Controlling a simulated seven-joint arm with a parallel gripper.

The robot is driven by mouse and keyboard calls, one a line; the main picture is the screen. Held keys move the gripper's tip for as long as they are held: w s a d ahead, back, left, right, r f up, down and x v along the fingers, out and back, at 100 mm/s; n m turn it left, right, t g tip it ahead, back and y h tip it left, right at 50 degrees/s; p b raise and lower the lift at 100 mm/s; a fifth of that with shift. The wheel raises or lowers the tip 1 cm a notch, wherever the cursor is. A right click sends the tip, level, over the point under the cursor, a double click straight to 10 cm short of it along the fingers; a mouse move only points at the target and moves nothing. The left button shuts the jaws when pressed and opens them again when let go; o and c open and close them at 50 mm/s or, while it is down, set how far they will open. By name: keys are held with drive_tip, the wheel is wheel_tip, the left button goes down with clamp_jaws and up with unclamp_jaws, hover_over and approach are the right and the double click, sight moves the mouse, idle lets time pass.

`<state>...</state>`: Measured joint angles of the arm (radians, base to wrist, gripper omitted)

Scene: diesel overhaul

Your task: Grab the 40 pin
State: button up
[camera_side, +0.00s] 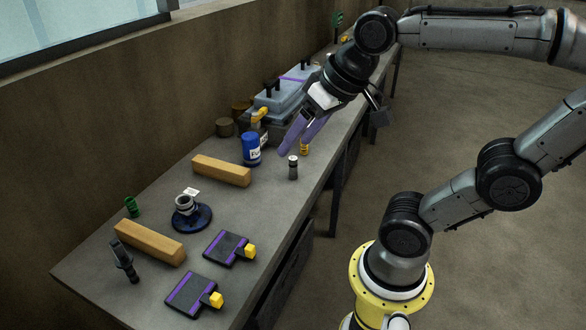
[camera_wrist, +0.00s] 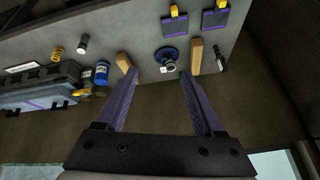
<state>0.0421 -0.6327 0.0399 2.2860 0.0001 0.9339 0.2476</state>
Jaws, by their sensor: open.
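A short grey upright cylinder with a pale top (camera_side: 293,168) stands on the bench near its front edge and looks like a pin. No label on it can be read, so I cannot tell if it is the 40 pin. It also shows in the wrist view (camera_wrist: 82,43), at upper left, outside the finger gap. My gripper (camera_side: 294,149) has two purple fingers, open and empty. In the side view the fingertips appear just above the cylinder, apart from it. The fingers also show in the wrist view (camera_wrist: 158,76).
A grey engine block (camera_side: 276,98) lies behind. Wooden blocks (camera_side: 221,170), a blue dish (camera_side: 190,218) and two purple-striped pads (camera_side: 229,248) lie toward the front.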

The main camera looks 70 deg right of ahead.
drive_tip(key=w+d+m+g, duration=0.1)
drive_tip(key=w+d+m, duration=0.4)
drive_tip(key=w, duration=0.4)
drive_tip(key=m+g, duration=0.5)
drive_tip(key=m, duration=0.1)
hover_over(293, 168)
drive_tip(key=d, duration=0.2)
drive_tip(key=f, duration=1.7)
drive_tip(key=shift+w+a, duration=0.2)
drive_tip(key=shift+w, duration=0.1)
drive_tip(key=shift+s+f, duration=0.1)
drive_tip(key=shift+f, duration=0.25)
wheel_tip(293, 168, down, 13)
drive_tip(key=shift+a+r, duration=0.1)
drive_tip(key=shift+a, duration=0.05)
clamp_jaws()
